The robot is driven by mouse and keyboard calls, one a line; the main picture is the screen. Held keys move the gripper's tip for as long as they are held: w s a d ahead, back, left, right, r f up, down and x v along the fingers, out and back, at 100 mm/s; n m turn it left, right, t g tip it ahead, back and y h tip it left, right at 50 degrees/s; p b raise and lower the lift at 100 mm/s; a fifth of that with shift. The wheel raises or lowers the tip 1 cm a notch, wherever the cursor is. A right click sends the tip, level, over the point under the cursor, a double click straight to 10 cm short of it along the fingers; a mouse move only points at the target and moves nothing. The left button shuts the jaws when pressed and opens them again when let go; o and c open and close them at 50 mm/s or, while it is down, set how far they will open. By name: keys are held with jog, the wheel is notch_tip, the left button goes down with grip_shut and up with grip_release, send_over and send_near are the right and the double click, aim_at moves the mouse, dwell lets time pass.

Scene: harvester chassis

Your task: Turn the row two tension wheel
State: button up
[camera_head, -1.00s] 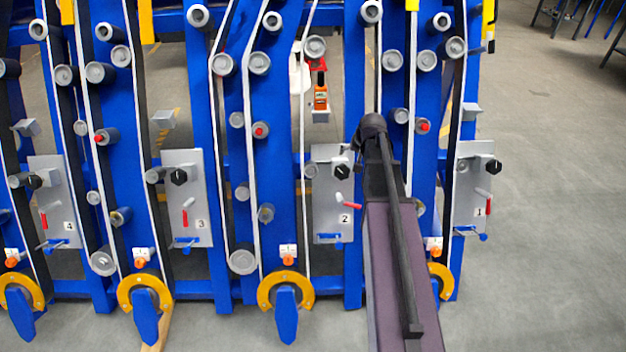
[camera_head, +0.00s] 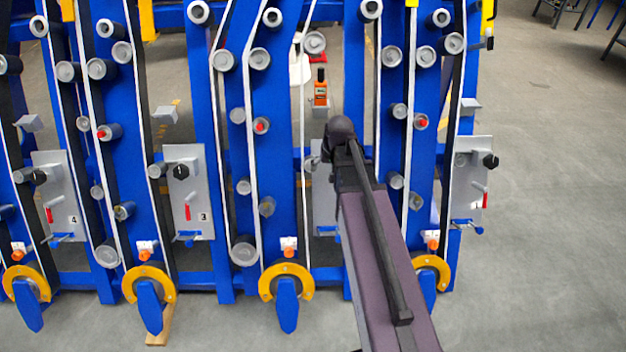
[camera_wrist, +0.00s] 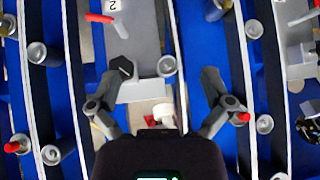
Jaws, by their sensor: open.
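The row two plate (camera_head: 324,215) is grey and mostly hidden behind my arm in the head view. In the wrist view the plate (camera_wrist: 140,30) shows upside down with its label "2" and a red handle (camera_wrist: 100,18). Its black knob (camera_wrist: 123,66), which looks like the tension wheel, sits just by my left-hand finger in that view. I cannot tell whether they touch. In the head view my gripper (camera_head: 340,135) covers the knob.
Blue uprights with grey rollers and pale belts stand close on both sides. Similar plates for row three (camera_head: 188,195), row four (camera_head: 60,195) and row one (camera_head: 470,185) flank it. Yellow rings (camera_head: 287,281) sit low in front. The floor (camera_head: 560,230) at right is clear.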

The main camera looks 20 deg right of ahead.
jog(key=s+a+r+n+g+p, duration=0.1)
jog(key=s+a, duration=0.4)
jog(key=a, duration=0.1)
jog(key=shift+s+r+n+p, duration=0.3)
jog(key=shift+p, duration=0.1)
jog(key=s+a+r+n+g+p, duration=0.1)
jog(key=s+a+r+p, duration=0.1)
jog(key=s+a, duration=0.3)
jog(key=shift+s+a+g+h, duration=0.25)
jog(key=shift+s+g+h, duration=0.15)
jog(key=shift+s, duration=0.55)
jog(key=shift+r, duration=0.1)
dwell(0.8)
